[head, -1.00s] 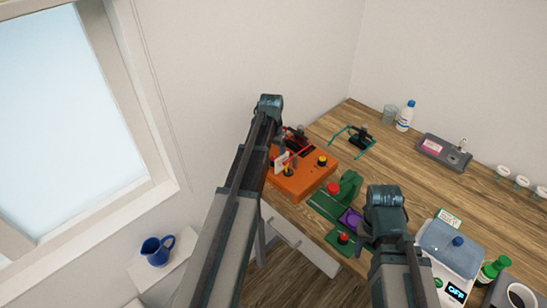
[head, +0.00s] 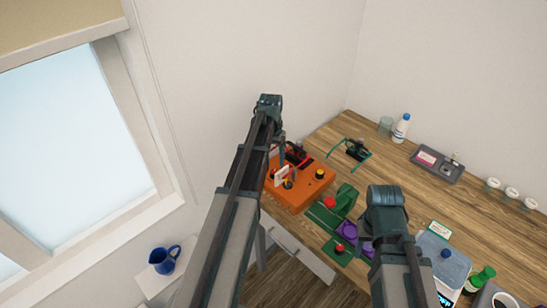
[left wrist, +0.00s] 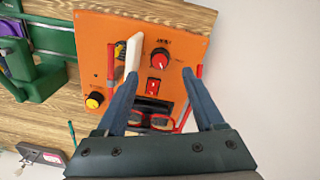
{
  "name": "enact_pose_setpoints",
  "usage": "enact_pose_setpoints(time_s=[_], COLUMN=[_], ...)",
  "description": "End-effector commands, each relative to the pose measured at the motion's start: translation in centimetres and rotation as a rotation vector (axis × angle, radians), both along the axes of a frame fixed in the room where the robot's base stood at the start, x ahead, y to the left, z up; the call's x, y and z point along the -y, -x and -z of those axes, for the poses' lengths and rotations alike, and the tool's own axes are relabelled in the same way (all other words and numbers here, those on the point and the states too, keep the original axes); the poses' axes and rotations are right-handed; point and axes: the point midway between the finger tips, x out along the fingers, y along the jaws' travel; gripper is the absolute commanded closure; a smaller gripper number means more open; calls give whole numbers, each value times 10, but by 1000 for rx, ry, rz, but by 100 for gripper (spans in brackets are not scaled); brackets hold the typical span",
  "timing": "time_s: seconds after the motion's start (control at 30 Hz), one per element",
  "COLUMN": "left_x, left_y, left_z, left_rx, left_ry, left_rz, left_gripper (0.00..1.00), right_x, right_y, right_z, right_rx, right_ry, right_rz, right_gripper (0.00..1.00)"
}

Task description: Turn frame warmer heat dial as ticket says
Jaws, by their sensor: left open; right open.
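The orange frame warmer (head: 313,191) sits at the table's near left corner.
Red-framed glasses (left wrist: 150,122) lie at the warmer. A green stand (head: 345,198) with purple pieces (head: 346,230) is right of it. The back middle of the table is clear.

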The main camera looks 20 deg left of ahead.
Motion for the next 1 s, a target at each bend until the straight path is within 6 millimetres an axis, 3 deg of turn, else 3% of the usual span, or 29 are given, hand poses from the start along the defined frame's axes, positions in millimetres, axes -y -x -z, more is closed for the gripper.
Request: enact_pose_setpoints(time_s=[0.03,0.1,0.4,1.0], left_x=[0,-1,-2,-2], left_y=[0,0,0,0], left_z=[-17,-27,-65,-67], left_rx=[0,0,0,0], left_ry=[0,0,0,0], left_rz=[0,0,0,0], left_gripper=[30,30,30,30], right_x=[0,0,0,0], right_y=[0,0,0,0], right_z=[-17,-27,-64,-67], right_rx=[0,0,0,1], right_ry=[0,-1,-3,-2], right_rz=[1,3,12,14], right_gripper=[50,50,50,50])
